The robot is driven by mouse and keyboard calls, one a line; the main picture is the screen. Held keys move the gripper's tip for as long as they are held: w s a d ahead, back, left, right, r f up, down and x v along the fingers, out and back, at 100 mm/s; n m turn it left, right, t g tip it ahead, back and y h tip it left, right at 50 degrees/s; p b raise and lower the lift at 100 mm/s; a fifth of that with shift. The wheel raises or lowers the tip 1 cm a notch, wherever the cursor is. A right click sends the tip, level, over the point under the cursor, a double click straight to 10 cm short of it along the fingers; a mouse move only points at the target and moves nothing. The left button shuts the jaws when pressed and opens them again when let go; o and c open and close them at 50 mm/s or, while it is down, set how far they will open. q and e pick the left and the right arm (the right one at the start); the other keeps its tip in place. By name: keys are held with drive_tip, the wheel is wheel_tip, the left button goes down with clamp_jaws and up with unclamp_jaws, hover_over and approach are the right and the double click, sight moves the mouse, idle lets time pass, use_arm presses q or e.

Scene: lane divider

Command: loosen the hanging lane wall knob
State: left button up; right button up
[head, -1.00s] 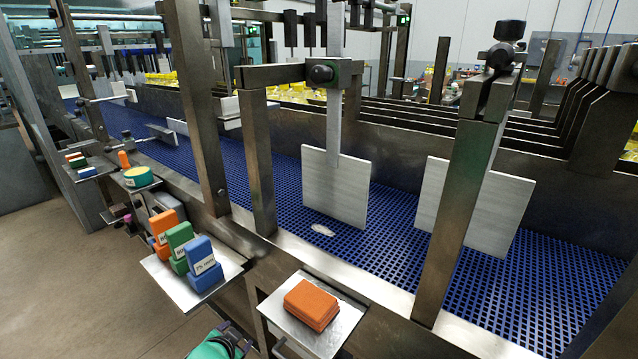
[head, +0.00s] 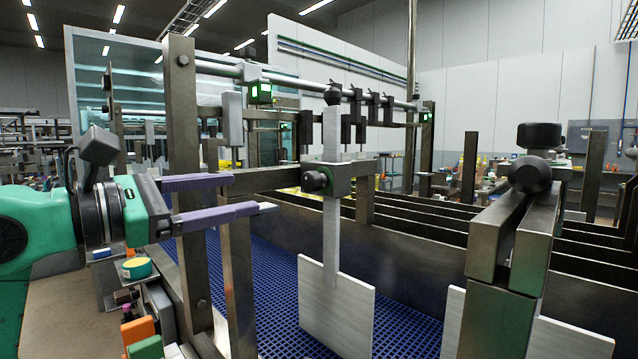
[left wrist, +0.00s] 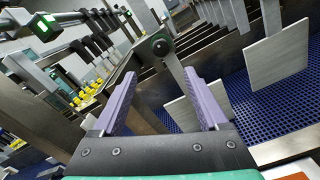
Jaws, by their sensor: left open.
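The hanging lane wall (head: 337,310) is a pale metal plate on an upright bar in the head view. The bar passes through a clamp block on a crossbeam. A dark round knob (head: 317,180) sits on the left side of that clamp, and a black ball tops the bar. My left gripper (head: 252,192) has two purple fingers, is open and empty, and points right toward the knob, apart from it. In the left wrist view, a dark round knob (left wrist: 158,45) shows beyond the spread fingers; I cannot tell which knob it is. My right gripper is not in view.
A steel post (head: 185,130) stands close beside my left fingers. At right, another post carries a black knob (head: 532,170). A blue perforated belt (head: 275,300) runs below. Orange and green blocks (head: 140,335) sit at lower left.

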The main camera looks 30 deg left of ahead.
use_arm(q)
drive_tip(key=p, duration=0.4)
approach(306, 183)
drive_tip(key=p+x, duration=0.1)
drive_tip(key=x, duration=0.1)
drive_tip(key=p+x, duration=0.2)
drive_tip(key=x, duration=0.1)
drive_tip(key=p+x, duration=0.1)
drive_tip(key=x, duration=0.2)
drive_tip(key=shift+w+r+p, duration=0.2)
drive_tip(key=shift+r+p, duration=0.1)
drive_tip(key=shift+r, duration=0.05)
drive_tip(key=shift+w+d+f, duration=0.15)
drive_tip(key=shift+w+f, duration=0.15)
drive_tip(key=shift+w, duration=0.1)
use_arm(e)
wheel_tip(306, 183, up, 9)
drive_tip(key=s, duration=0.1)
use_arm(q)
clamp_jaws()
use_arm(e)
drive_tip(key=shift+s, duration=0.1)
